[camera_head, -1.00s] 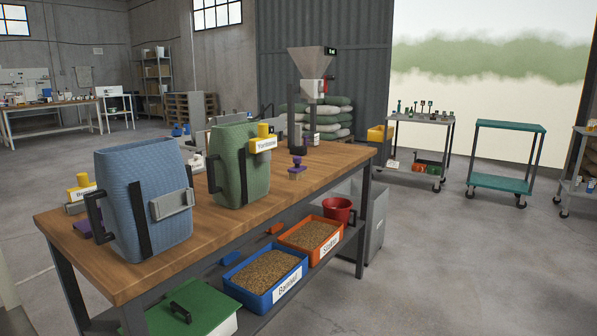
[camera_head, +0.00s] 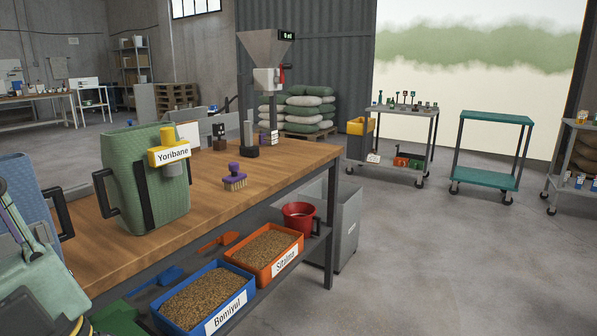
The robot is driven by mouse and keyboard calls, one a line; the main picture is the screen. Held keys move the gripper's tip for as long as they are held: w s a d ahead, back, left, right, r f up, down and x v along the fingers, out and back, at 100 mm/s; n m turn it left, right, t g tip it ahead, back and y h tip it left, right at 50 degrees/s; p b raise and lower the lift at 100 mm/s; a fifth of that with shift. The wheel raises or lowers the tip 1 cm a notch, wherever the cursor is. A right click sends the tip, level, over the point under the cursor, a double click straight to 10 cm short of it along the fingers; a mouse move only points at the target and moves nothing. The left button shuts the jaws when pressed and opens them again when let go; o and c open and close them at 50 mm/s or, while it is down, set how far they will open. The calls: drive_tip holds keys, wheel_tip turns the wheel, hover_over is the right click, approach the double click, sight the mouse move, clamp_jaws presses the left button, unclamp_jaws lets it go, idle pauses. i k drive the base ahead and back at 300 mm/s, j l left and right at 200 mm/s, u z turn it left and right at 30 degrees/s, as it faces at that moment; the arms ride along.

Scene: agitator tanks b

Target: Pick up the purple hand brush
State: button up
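The purple hand brush (camera_head: 234,178) stands on the wooden bench top, right of the green tank and near the bench's front edge. It has a purple knob and block, with pale bristles below touching the wood. It is fully visible and nothing touches it from above. A pale green and dark part at the lower left corner looks like my own arm. My gripper's fingers cannot be seen, and no gripper is near the brush.
The bench (camera_head: 215,210) carries a green tank (camera_head: 155,185) with a yellow Yoribane unit (camera_head: 168,154), a blue tank (camera_head: 30,190) and a hopper machine (camera_head: 266,75). Blue (camera_head: 207,325) and orange (camera_head: 265,282) grain trays and a red bucket (camera_head: 299,219) sit below.

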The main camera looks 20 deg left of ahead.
sight(237, 180)
drive_tip(key=i+l+z, duration=0.2)
drive_tip(key=i, duration=0.45)
drive_tip(key=i+z, duration=0.2)
drive_tip(key=i, duration=0.5)
drive_tip(key=i+u, duration=0.4)
drive_tip(key=i+l+u, duration=0.1)
drive_tip(key=u, duration=0.25)
drive_tip(key=i+l+u, duration=0.25)
drive_tip(key=i+u, duration=0.15)
drive_tip(key=i+l+u, duration=0.1)
drive_tip(key=u, duration=0.35)
drive_tip(key=i+l+u, duration=0.2)
drive_tip(key=u, duration=0.3)
drive_tip(key=i+l+u, duration=0.1)
drive_tip(key=u, duration=0.35)
drive_tip(key=l, duration=0.1)
